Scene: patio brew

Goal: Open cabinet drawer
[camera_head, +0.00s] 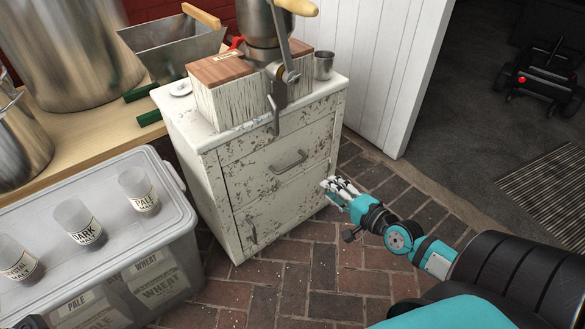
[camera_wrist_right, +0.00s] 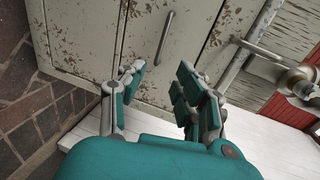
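The worn white cabinet (camera_head: 216,180) stands in the middle of the head view. Its upper drawer (camera_head: 247,173) is shut and has a grey bar handle (camera_head: 289,162). Below it is a shut door (camera_head: 285,215) with its own handle (camera_head: 251,228). My right gripper (camera_head: 336,184) is to the right of the cabinet's front, apart from the drawer handle. In the right wrist view, my right gripper (camera_wrist_right: 157,75) has its fingers spread, with nothing between them. The drawer handle (camera_wrist_right: 164,38) shows beyond the fingertips.
A grain mill (camera_head: 262,25) with a hanging crank (camera_head: 277,100) sits on a wooden box (camera_head: 228,100) on the cabinet; the crank hangs near the drawer's top. A grey bin (camera_head: 165,225) with malt cups stands left. Brick floor (camera_head: 310,265) in front is clear.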

